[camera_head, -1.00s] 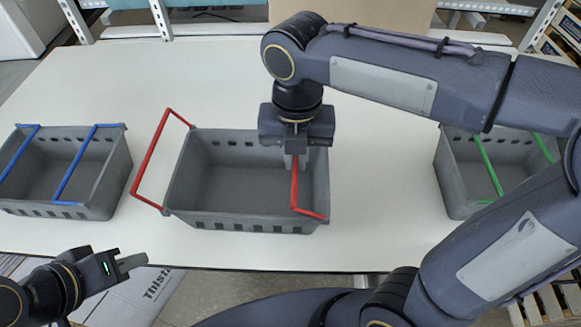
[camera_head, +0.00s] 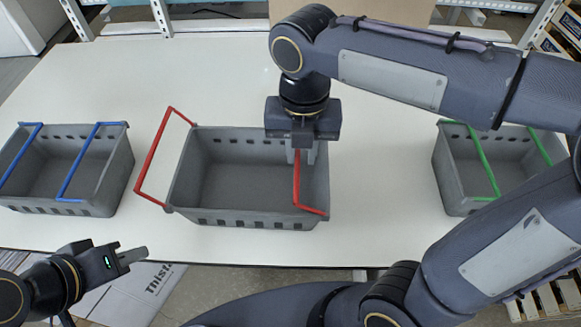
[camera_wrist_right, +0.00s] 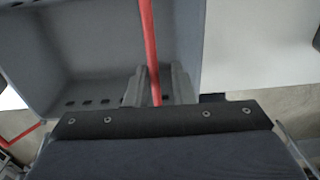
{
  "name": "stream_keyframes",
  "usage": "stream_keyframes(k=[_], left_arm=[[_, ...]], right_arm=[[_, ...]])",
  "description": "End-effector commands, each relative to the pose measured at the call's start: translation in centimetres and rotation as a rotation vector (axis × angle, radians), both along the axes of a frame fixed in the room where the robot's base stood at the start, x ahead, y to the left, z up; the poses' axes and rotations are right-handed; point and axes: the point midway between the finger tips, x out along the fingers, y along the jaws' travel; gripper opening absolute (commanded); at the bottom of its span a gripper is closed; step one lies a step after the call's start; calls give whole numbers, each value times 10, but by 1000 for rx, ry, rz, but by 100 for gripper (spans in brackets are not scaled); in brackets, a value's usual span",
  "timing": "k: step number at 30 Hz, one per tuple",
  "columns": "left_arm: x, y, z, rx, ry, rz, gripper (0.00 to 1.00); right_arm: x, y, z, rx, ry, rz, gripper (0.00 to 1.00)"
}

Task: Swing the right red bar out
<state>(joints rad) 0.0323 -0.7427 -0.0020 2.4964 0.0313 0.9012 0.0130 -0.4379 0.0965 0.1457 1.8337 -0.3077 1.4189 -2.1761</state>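The grey basket (camera_head: 262,222) with red bars stands in the middle of the table. Its right red bar (camera_head: 311,210) lies inward over the basket's right part; its upper end is hidden by my right gripper. The left red bar (camera_head: 150,158) is swung out past the left wall. My right gripper (camera_head: 303,155) points down over the right bar, fingers apart on either side of it. In the right wrist view, the red bar (camera_wrist_right: 149,40) runs between the fingers (camera_wrist_right: 159,85). My left gripper (camera_head: 133,256) is off the table's front edge, away from the baskets.
A grey basket with blue bars (camera_head: 115,180) stands to the left. Another with green bars (camera_head: 450,185) stands to the right, partly behind my right arm. The white table (camera_head: 200,75) is clear behind the baskets and between them.

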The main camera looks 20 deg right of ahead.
Motion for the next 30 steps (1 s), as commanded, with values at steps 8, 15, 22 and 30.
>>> stream_keyframes(k=[8,15,22,30], left_arm=[[0,0,3,0,0,0,28],[0,0,7,0,0,0,28],[0,0,10,0,0,0,28],[0,0,11,0,0,0,28]], right_arm=[[-1,-5,3,0,0,-2,22],[-4,-13,8,-1,0,-1,22],[-6,-20,11,-1,0,-2,22],[-7,-25,12,-1,0,-1,22]])
